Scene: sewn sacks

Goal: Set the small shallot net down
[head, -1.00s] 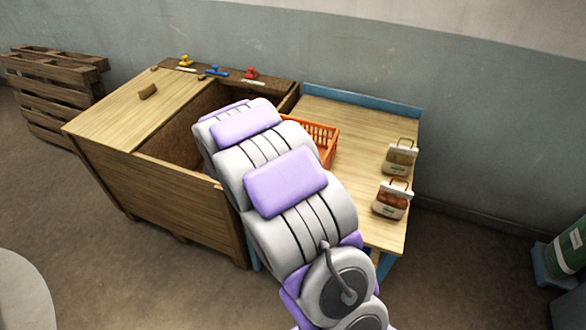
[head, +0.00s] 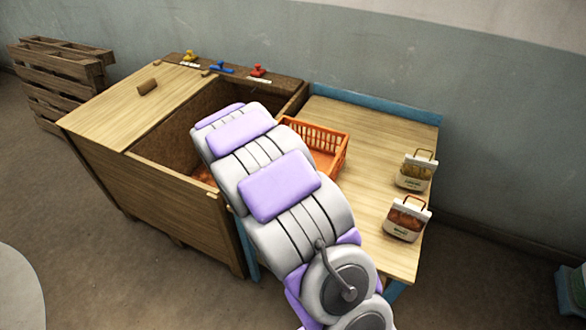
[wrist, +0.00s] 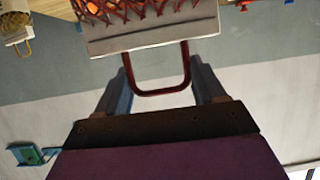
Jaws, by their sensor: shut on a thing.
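A net of red mesh with orange-brown contents (wrist: 150,12) and a broad pale label band fills the top of the wrist view. I take it to be the small shallot net. My gripper (wrist: 160,76) is shut on its dark red loop handle (wrist: 160,93), which passes between the two fingers. In the head view my arm hides the gripper and the held net. Whether the net touches anything beneath it cannot be seen.
A wooden bin (head: 165,195) is partly lidded, with yellow, blue and red stamps (head: 258,71) behind. An orange crate (head: 335,150) stands on the table (head: 375,125). A yellowish net (head: 415,170) and a reddish net (head: 406,217) stand at its right. The table's middle is bare.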

